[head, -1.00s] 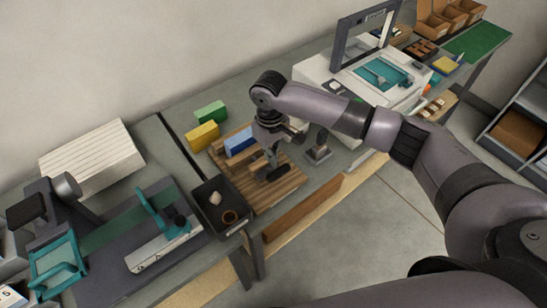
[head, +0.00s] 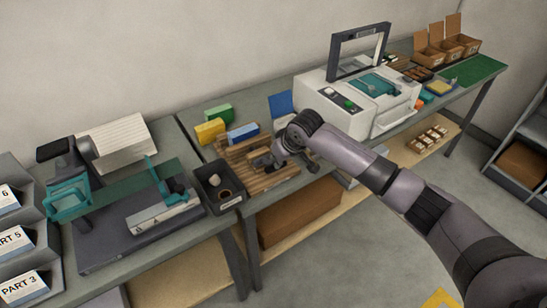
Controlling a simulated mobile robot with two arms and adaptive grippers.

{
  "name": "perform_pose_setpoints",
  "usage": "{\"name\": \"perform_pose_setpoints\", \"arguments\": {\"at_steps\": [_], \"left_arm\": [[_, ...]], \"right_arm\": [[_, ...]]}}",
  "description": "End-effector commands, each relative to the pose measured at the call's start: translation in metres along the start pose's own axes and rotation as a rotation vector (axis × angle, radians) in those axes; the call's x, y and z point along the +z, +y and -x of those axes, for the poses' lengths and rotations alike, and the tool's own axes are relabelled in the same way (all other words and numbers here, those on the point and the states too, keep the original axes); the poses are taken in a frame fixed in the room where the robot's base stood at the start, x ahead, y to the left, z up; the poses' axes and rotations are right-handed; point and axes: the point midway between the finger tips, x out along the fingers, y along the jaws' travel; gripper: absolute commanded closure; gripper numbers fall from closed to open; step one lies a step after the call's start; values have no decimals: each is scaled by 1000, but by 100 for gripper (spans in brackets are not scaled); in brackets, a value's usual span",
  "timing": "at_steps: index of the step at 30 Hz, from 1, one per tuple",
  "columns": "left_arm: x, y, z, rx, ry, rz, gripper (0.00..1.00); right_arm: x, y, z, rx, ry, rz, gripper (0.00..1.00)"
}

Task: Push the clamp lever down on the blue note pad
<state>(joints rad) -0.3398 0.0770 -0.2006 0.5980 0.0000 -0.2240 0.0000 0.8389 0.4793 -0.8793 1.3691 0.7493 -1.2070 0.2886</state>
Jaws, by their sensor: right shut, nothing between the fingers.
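A blue pad-like block (head: 243,132) lies at the back of a slatted wooden board (head: 240,152) on the middle table. A flat blue panel (head: 281,104) stands upright behind my right arm. I cannot tell for certain which is the note pad. My right gripper (head: 262,161) is shut and empty, low over the right part of the board, in front of the blue block and apart from it. A dark clamp-like stand (head: 312,162) shows partly beside my right wrist. Its lever is not clearly visible. My left gripper is out of view.
Yellow (head: 210,131) and green (head: 218,113) blocks stand left of the board. A black tray (head: 229,203) with small items sits at its front left. A white printer-like machine (head: 330,107) is to the right. A teal-handled device (head: 158,208) is on the left table.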

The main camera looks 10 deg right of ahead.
Motion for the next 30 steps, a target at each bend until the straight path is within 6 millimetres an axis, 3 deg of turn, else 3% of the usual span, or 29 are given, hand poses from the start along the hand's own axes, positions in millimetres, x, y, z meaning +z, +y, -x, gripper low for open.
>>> {"name": "perform_pose_setpoints", "arguments": {"at_steps": [2, 7, 12, 16, 24, 30], "left_arm": [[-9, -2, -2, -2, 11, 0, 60], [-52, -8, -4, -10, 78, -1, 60], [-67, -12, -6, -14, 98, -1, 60], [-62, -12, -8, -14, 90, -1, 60], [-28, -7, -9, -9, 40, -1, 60], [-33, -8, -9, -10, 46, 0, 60]], "right_arm": [[7, 1, -4, 0, 55, 0, 100], [15, 1, -9, 1, 156, -1, 100], [20, 1, -12, 1, 221, 0, 100], [22, 1, -13, 1, 248, -1, 100], [23, 1, -13, 1, 261, -1, 100], [23, 1, -13, 1, 260, -1, 100]]}}
